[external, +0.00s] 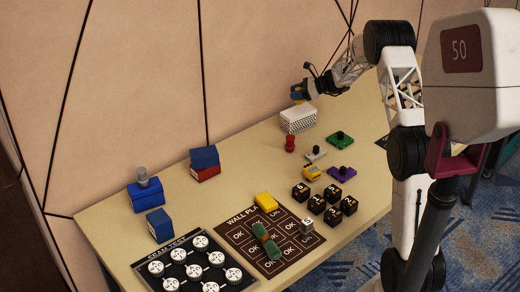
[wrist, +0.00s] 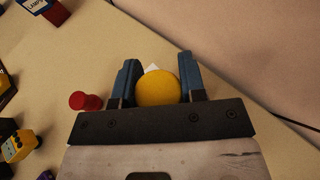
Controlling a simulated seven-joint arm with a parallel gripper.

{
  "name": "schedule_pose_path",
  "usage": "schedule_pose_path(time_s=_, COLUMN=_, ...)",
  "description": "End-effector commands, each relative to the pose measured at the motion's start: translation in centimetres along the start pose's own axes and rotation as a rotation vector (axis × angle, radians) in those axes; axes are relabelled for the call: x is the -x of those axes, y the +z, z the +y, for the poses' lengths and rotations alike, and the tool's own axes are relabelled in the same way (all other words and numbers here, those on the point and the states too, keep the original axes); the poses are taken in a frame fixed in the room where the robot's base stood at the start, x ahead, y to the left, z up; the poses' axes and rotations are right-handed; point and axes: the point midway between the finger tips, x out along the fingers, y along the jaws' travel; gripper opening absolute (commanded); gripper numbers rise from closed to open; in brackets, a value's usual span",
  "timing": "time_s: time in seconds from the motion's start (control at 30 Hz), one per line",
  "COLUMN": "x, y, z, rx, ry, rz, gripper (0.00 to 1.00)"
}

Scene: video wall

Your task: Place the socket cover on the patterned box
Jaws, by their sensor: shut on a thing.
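My gripper (external: 299,93) is above the table at the back, close over the white patterned box (external: 298,121). In the wrist view, a round yellow thing, which I take to be the socket cover (wrist: 158,88), sits between the two blue fingers of my gripper (wrist: 160,80), and they are shut on it. In the external view only a small bit of yellow shows at the fingers. A small white corner (wrist: 152,67) shows just past the cover in the wrist view, probably the box. I cannot tell whether cover and box touch.
A red piece (external: 290,144) stands just in front of the box. Green (external: 340,138) and purple (external: 341,171) pieces, a grey one (external: 316,153) and several black dice (external: 333,192) lie to the right and front.

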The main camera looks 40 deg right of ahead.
Motion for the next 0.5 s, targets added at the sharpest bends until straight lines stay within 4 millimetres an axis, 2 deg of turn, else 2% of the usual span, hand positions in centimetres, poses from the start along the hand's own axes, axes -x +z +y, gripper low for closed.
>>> schedule_pose_path(time_s=0.3, x=-1.1, y=-2.7, z=0.1, rx=0.0, ry=0.0, rz=0.0, gripper=0.16)
schedule_pose_path(time_s=0.5, x=-1.3, y=-3.1, z=0.1, rx=0.0, ry=0.0, rz=0.0, gripper=0.16)
